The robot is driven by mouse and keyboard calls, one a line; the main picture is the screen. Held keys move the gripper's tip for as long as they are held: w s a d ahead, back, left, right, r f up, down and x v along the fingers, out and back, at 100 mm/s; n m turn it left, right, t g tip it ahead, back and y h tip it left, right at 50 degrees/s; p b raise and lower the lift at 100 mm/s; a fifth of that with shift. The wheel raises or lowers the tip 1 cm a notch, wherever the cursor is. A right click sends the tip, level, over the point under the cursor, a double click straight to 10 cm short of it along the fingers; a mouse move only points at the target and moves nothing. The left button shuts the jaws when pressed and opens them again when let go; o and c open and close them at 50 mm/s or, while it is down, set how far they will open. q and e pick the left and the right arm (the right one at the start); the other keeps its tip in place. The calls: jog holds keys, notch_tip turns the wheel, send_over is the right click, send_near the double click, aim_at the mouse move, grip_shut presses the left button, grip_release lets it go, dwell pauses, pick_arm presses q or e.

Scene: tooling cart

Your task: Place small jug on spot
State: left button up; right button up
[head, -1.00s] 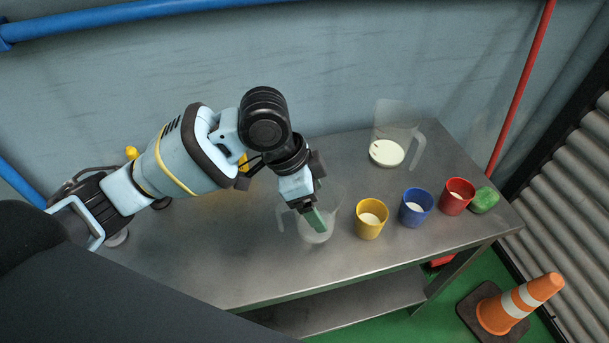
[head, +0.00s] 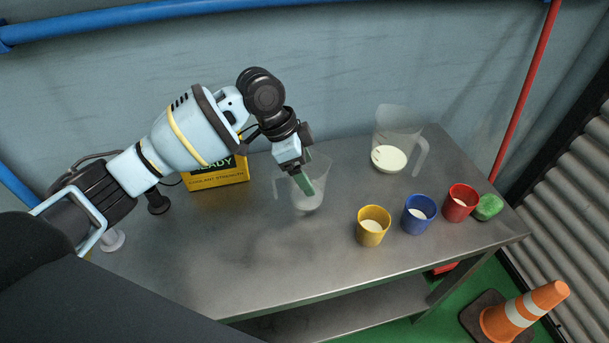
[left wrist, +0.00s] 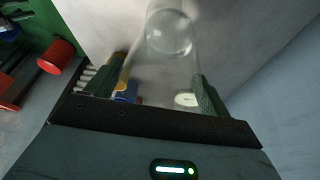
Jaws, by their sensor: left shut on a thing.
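The small jug (head: 318,172) is clear, see-through and has a handle on its left. My left gripper (head: 303,183) is shut on it, and the jug looks upright and seems to be held above the metal table (head: 225,255). In the left wrist view the clear jug (left wrist: 165,60) sits between the two fingers (left wrist: 155,95). I cannot make out a marked spot on the table. My right gripper is not in view.
A larger clear jug (head: 391,132) with pale liquid stands at the back right. A yellow cup (head: 372,236), a blue cup (head: 417,225), a red cup (head: 459,212) and a green lump (head: 488,207) line the right front. The table's front middle is clear.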

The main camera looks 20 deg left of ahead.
pick_arm(q)
jog(key=shift+f, duration=1.35)
jog(key=shift+f, duration=0.15)
jog(key=o, duration=1)
jog(key=shift+o, duration=0.2)
jog(key=v, duration=1.2)
jog(key=shift+p, duration=0.45)
